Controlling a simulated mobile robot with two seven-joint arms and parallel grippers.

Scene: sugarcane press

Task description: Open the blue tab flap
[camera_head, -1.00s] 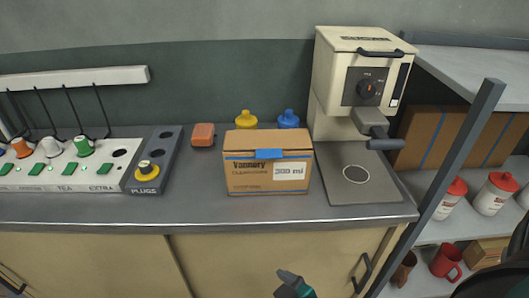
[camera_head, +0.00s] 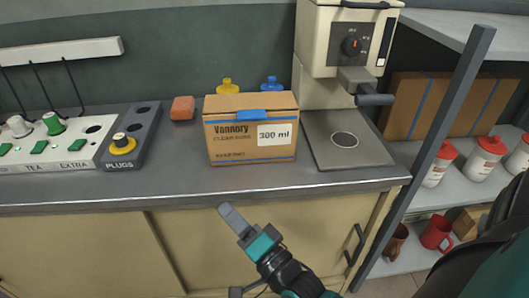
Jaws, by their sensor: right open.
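A brown cardboard box (camera_head: 225,148) with "Vannory" and "300 ml" on its front stands upright on the counter. Its blue tab flap (camera_head: 259,115) lies over the front top edge, and the box top looks closed. My right gripper (camera_head: 232,214) is in front of the counter, below the box and apart from it. It is seen from the side, with one grey finger showing clearly, and nothing shows in it. My left gripper is out of view.
A coffee machine (camera_head: 320,45) with a grey tray (camera_head: 318,157) stands right of the box. An orange sponge (camera_head: 183,108), a yellow bottle (camera_head: 227,88) and a blue bottle (camera_head: 270,84) are behind. A plug panel (camera_head: 140,123) lies left. Counter in front of the box is clear.

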